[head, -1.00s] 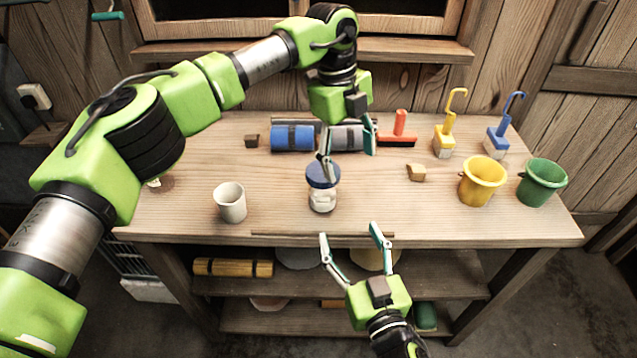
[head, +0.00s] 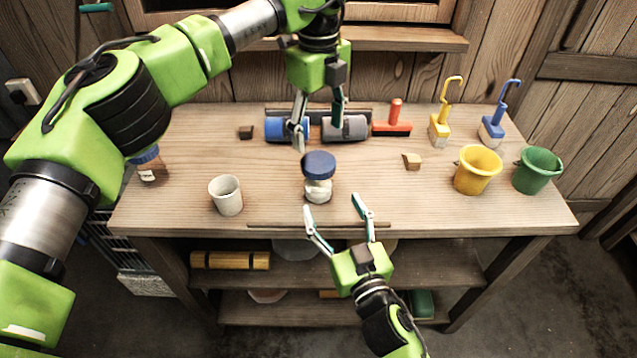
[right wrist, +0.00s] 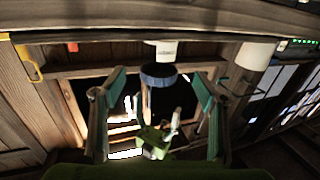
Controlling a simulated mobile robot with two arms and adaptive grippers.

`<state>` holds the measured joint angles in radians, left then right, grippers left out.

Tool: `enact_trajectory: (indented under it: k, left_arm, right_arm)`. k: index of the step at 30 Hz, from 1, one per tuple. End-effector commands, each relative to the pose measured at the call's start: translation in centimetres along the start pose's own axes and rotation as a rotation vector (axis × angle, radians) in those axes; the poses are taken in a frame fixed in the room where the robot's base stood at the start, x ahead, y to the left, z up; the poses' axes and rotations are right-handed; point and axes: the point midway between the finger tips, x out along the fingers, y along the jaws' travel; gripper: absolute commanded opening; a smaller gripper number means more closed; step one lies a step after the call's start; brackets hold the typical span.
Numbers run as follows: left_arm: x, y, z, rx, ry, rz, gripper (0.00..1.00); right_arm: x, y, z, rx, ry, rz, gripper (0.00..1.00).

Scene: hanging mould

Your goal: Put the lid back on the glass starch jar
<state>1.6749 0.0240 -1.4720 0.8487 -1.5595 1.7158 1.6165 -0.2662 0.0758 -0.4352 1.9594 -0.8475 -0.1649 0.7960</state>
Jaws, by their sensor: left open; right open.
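The glass starch jar (head: 318,191) stands upright near the table's front middle, with white contents. Its blue lid (head: 319,163) rests on top of it; I cannot tell whether it sits fully down. In the right wrist view the jar (right wrist: 166,50) and lid (right wrist: 159,76) appear upside down between the fingers. My left gripper (head: 318,128) is open and empty, behind and above the lid, apart from it. My right gripper (head: 331,205) is open and empty at the table's front edge, in front of the jar; it also shows in the right wrist view (right wrist: 158,88).
A white cup (head: 226,196) stands left of the jar. A brown jar with a blue lid (head: 147,162) is at the left edge, partly behind my arm.

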Motion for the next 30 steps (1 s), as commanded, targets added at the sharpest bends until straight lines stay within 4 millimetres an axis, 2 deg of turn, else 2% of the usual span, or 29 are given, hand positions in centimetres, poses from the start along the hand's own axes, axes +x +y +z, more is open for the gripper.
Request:
enact_trajectory:
  k: [1, 9, 15, 21, 30]
  left_arm:
    - [0.0, 0.0, 0.0, 0.0, 0.0, 0.0, 0.66]
    - [0.0, 0.0, 0.0, 0.0, 0.0, 0.0, 0.66]
    - [0.0, 0.0, 0.0, 0.0, 0.0, 0.0, 0.66]
    - [0.0, 0.0, 0.0, 0.0, 0.0, 0.0, 0.66]
    - [0.0, 0.0, 0.0, 0.0, 0.0, 0.0, 0.66]
  right_arm:
    - [1.1, 0.0, -0.1, -0.003, 0.003, -0.001, 0.66]
    - [5.8, 0.0, -0.1, -0.002, 0.002, 0.0, 0.66]
    - [8.6, 0.0, 0.0, -0.001, 0.001, 0.0, 0.66]
    - [9.9, 0.0, 0.0, -0.001, 0.0, 0.0, 0.66]
    - [10.0, 0.0, 0.0, 0.0, -0.001, 0.0, 0.66]
